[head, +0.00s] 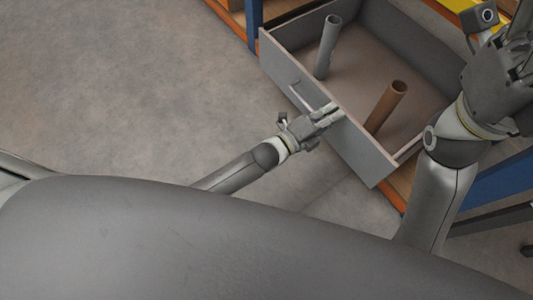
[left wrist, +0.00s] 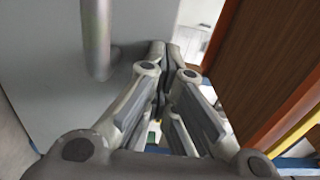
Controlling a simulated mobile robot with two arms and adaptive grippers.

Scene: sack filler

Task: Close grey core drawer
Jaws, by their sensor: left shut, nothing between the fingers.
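The grey drawer (head: 362,150) stands pulled out at the upper right of the head view, with its front panel facing my side. A bar handle (head: 298,95) is on that panel; the panel (left wrist: 40,65) and handle (left wrist: 97,40) also show close up in the left wrist view. My left gripper (head: 334,112) is shut and empty, at the front panel to the right of the handle. I cannot tell whether its fingertips touch the panel. My right gripper (head: 510,30) is at the upper right edge, partly cut off; its finger opening is unclear.
Inside the drawer stand a grey tube (head: 327,48) and a brown tube (head: 387,106). A blue upright (head: 254,25) and orange shelf edges frame the drawer. A large brown surface (left wrist: 265,60) fills the right of the left wrist view. The floor (head: 130,90) at left is clear.

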